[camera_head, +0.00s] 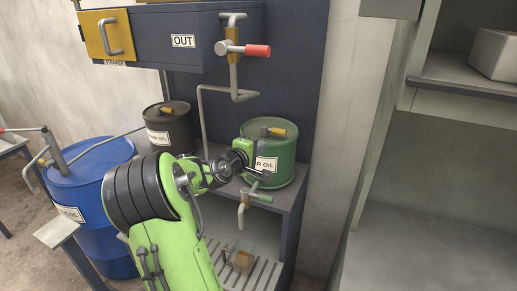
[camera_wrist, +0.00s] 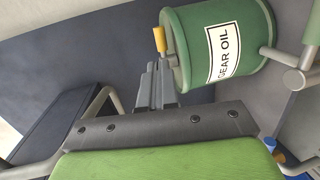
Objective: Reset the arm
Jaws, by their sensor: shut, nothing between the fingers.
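My green and black arm (camera_head: 165,215) reaches up from the bottom of the head view toward the bench. My gripper (camera_head: 262,176) is in front of the green gear oil drum (camera_head: 283,150), low on its left side. In the wrist view the grey fingers (camera_wrist: 155,84) are together with nothing between them, just left of the same drum (camera_wrist: 193,45) and its white label. I cannot tell whether the fingers touch the drum. Part of the drum's label is hidden behind my gripper in the head view.
A blue barrel (camera_head: 95,215) stands at left and a dark drum (camera_head: 170,128) at the back of the bench. A tap (camera_head: 245,205) hangs just below my gripper. A red-handled valve (camera_head: 243,49) is above. Grey shelving (camera_head: 450,200) fills the right.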

